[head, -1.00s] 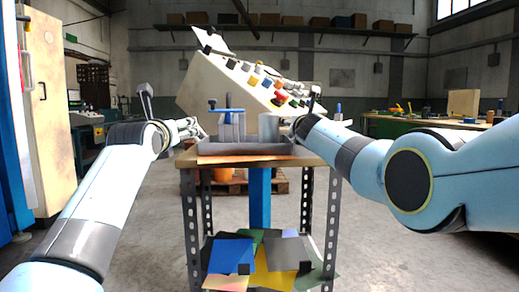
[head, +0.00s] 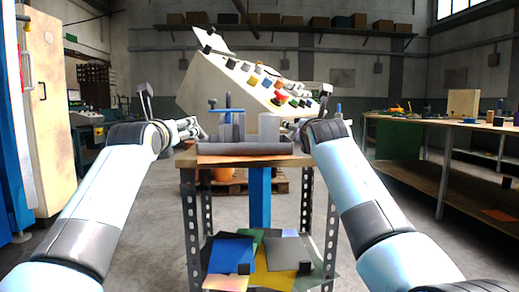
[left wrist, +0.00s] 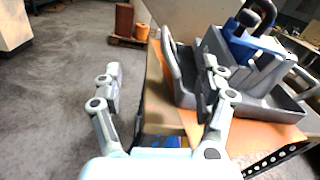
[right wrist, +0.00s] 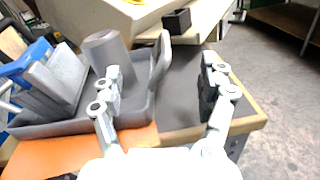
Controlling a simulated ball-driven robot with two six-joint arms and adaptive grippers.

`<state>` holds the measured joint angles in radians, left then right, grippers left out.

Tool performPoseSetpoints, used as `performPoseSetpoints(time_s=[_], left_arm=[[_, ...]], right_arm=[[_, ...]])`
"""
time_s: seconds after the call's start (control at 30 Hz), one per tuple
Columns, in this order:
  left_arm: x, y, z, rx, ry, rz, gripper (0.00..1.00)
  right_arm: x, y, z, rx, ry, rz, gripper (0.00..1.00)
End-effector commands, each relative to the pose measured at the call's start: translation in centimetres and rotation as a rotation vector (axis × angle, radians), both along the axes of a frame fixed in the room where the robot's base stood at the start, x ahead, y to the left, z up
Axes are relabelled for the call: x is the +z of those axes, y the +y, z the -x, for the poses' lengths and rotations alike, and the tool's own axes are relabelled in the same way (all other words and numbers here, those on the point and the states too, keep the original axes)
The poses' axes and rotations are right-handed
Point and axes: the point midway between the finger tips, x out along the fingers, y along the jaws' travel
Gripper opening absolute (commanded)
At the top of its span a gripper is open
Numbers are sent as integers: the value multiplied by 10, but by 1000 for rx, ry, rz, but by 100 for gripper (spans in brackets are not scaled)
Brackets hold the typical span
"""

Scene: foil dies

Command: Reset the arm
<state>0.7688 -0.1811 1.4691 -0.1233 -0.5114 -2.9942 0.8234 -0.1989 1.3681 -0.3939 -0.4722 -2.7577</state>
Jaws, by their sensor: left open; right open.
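My left gripper (head: 190,130) is at the left edge of the small work table (head: 180,162). In the left wrist view it (left wrist: 160,82) is open and empty, with one finger in front of the grey tray and the other over the floor. My right gripper (right wrist: 160,82) is open and empty near the table's right edge. One finger shows in front of the tray's end wall and the other over the table edge. In the head view the right gripper is mostly hidden behind its own arm.
A grey tray (head: 245,149) on the table holds a blue-handled clamp (head: 228,111) and a grey cylinder (head: 268,127). A sloped panel with colored blocks (head: 205,84) stands behind. Colored sheets (head: 230,250) lie on the lower shelf. A long workbench (head: 420,127) stands at right.

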Motion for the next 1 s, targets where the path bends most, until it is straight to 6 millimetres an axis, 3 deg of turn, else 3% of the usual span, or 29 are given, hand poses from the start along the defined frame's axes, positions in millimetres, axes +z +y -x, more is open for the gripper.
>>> performPoseSetpoints(time_s=[0.2, 0.57, 0.73, 0.87, 1.0], left_arm=[[0, 0, 0, 0, 0, 0, 75], [0, 0, 1, 0, 2, 0, 75], [-12, 6, 16, 6, 61, -10, 75], [-66, 17, 45, 13, 210, -36, 75], [-159, 33, 104, 32, 434, 22, 75]], right_arm=[[0, 1, 17, -1, 1, 0, 76], [0, 1, 19, -1, 2, 1, 76], [-12, -6, 34, -7, 61, 11, 76], [-66, -18, 63, -12, 210, 37, 76], [-159, -33, 122, -22, 425, -30, 76]])
